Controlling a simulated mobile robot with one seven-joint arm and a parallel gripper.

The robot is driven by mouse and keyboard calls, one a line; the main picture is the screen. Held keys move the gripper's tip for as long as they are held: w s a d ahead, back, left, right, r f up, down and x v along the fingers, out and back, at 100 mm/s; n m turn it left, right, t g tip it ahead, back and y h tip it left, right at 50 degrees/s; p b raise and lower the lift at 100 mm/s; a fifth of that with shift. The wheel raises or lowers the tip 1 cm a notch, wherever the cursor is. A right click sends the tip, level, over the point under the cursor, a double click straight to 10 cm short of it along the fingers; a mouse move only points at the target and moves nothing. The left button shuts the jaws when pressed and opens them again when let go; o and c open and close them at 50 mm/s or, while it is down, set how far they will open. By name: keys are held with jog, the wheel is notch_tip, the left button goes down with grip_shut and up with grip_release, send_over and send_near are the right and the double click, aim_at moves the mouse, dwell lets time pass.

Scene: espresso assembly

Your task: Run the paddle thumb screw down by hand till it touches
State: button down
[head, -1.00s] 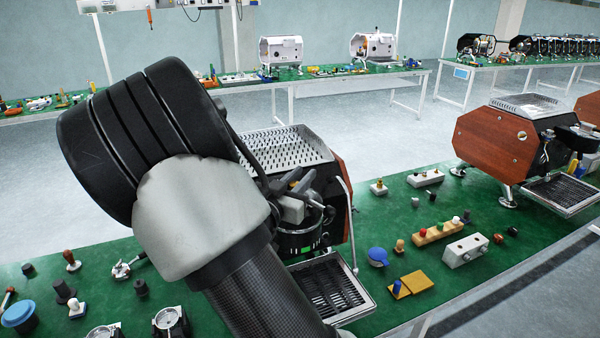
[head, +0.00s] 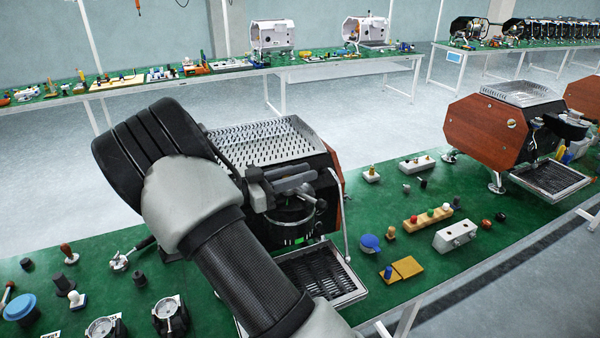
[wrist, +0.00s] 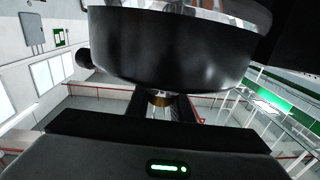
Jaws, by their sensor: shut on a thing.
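The espresso machine (head: 335,185) with wood-coloured side panels stands on the green bench, partly hidden behind my arm. Its round black group head (head: 290,218) shows above the drip tray (head: 315,275). In the wrist view, a large dark round body (wrist: 170,50) with a bright metal top fills the upper middle.
To the right lie a wooden block with coloured knobs (head: 428,226), a grey block (head: 455,237) and a yellow pad (head: 408,267). Portafilter-like tools and gauges (head: 170,316) lie at front left. A second machine (head: 500,128) stands further right.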

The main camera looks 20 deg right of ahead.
dwell(0.4)
jog(key=c, duration=1.6)
grip_release()
jog(key=shift+o, duration=0.2)
jog(key=a+b, duration=0.2)
jog(key=a, duration=1.5)
jog(key=shift+s+a, duration=0.2)
jog(key=shift+s, duration=0.25)
